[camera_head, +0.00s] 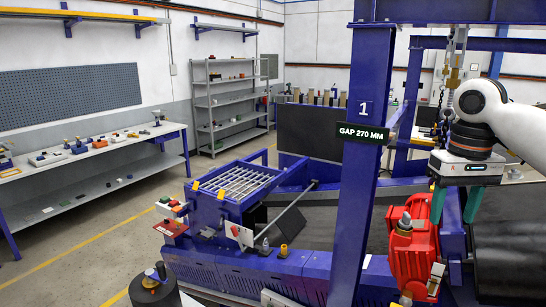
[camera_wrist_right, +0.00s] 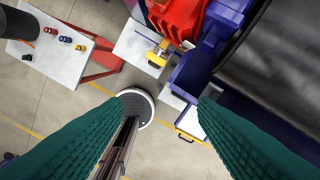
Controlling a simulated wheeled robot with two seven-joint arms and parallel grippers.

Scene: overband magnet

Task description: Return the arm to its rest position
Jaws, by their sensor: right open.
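My right arm comes in from the right in the head view. Its right gripper (camera_head: 456,208) points down, with two teal fingers spread apart and nothing seen between them. The gripper is beside the red machine unit (camera_head: 412,250), whose upper part is close to the left finger; I cannot tell if they touch. In the right wrist view the fingers of the gripper (camera_wrist_right: 162,106) are wide apart over the floor. The red unit shows at the top of that view (camera_wrist_right: 178,15). My left gripper is in neither view.
A blue post (camera_head: 362,170) with a "GAP 270 MM" sign stands left of my right arm. A chain (camera_head: 450,75) hangs behind the wrist. A blue frame with a metal grate (camera_head: 238,182) stands at centre. A workbench (camera_head: 95,155) lines the left wall; floor before it is open.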

